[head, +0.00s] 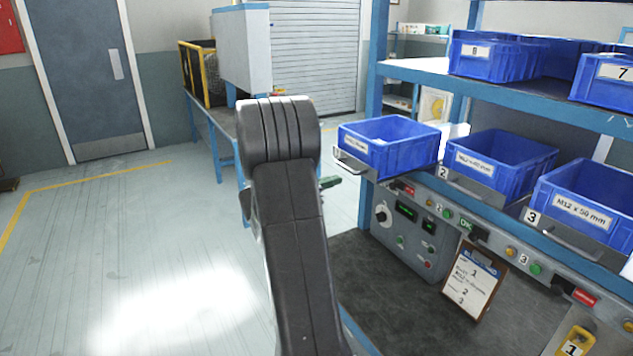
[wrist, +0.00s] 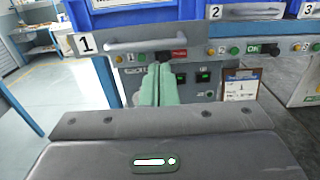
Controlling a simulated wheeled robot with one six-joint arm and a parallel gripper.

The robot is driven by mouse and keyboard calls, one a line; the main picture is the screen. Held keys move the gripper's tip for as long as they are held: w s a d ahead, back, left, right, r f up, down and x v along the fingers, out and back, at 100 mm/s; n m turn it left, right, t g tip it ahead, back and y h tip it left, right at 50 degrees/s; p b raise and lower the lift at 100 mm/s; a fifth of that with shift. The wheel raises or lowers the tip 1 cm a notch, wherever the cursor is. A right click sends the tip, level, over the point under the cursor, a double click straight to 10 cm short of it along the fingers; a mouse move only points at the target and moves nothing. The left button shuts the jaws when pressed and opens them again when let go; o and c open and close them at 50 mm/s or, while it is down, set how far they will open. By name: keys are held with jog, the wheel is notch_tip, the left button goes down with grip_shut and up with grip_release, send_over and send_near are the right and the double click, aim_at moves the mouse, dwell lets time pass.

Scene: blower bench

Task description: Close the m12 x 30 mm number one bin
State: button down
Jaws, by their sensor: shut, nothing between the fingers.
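The number one bin (head: 388,150) is a blue open-topped box at the left end of the lower shelf in the head view. Its drawer stands out past the shelf front, further than bins two and three. In the wrist view its grey front with the "1" plate (wrist: 86,44) and bar handle (wrist: 146,44) is at the upper left. My gripper (wrist: 162,62) has green fingers, shut and empty, with tips just below the handle in that view. In the head view the gripper (head: 331,182) shows partly behind my arm, left of and below the handle. I cannot tell whether it touches.
Bin two (head: 485,160) and bin three (head: 590,203) stand to the right on the same shelf. A control panel (head: 420,228) with buttons and a clipboard (head: 474,283) are below. More blue bins (head: 497,58) are on the upper shelf. The floor at left is clear.

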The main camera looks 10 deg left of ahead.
aim_at(360, 173)
jog(key=p+x, duration=0.1)
jog(key=x, duration=0.5)
jog(key=shift+d+p, duration=0.1)
jog(key=shift+p, duration=0.25)
jog(key=b+x, duration=0.3)
jog(key=x, duration=1.1)
